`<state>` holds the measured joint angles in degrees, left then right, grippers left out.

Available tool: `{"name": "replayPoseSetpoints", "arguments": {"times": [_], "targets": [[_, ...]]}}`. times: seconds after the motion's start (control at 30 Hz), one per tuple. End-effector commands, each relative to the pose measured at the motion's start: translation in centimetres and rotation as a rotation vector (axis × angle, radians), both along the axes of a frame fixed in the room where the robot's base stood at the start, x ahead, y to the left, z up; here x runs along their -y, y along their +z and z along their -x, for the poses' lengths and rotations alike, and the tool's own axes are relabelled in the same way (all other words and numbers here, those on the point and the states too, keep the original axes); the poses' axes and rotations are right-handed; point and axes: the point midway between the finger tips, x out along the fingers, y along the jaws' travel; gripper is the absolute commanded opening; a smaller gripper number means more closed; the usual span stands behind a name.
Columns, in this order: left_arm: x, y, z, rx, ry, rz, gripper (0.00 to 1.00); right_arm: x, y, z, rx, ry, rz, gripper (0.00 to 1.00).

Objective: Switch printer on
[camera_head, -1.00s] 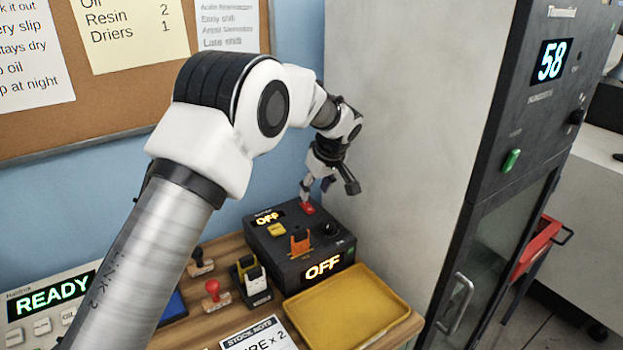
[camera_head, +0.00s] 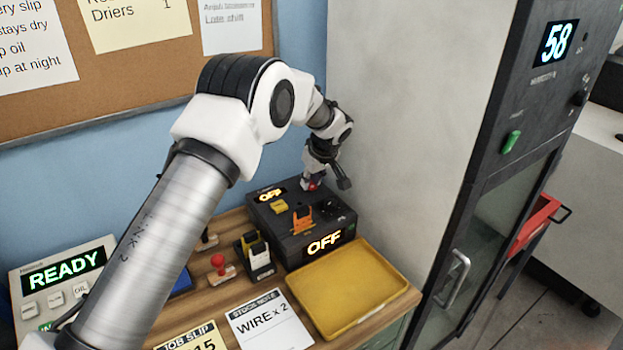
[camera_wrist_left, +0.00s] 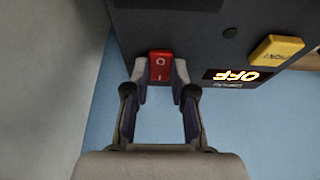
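A black control box (camera_head: 290,245) stands on the bench with two lit displays reading OFF, one at its back left (camera_head: 270,195) and one on its front (camera_head: 324,243). I cannot read which part is the printer. A red rocker switch (camera_wrist_left: 160,66) marked O and I sits near the box's edge in the left wrist view; only a bit of red shows in the head view (camera_head: 313,186). My left gripper (camera_wrist_left: 160,76) is at this switch, a fingertip on each side, fingers apart. Whether they touch it I cannot tell. My right gripper is out of view.
The box also bears a yellow button (camera_head: 279,207), an orange lever part (camera_head: 302,218) and a dark knob. A yellow tray (camera_head: 341,289) lies in front. Stamps and a READY panel (camera_head: 64,272) stand left. A tall cabinet (camera_head: 415,110) bounds the right.

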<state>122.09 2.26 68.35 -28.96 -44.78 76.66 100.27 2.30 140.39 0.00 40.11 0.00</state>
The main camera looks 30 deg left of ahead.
Motion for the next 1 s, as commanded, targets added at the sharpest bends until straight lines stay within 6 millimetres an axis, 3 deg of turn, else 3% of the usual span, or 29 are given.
{"name": "replayPoseSetpoints", "arguments": {"times": [0.23,0.5,0.9,0.93,1.0], "targets": [[-0.2,0.1,0.1,-0.009,0.003,0.007,0.00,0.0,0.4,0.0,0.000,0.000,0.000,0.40],[-0.8,0.6,-0.3,-0.116,0.006,0.190,0.00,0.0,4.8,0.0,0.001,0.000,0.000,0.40],[-0.8,-0.1,-0.3,-0.155,0.000,0.253,0.00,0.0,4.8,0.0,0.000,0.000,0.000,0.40],[-0.8,-0.1,-0.3,-0.156,0.001,0.253,0.32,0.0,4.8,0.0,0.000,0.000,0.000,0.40],[-0.8,-0.1,-0.3,-0.155,0.001,0.253,0.50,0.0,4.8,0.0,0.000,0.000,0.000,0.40]]}}
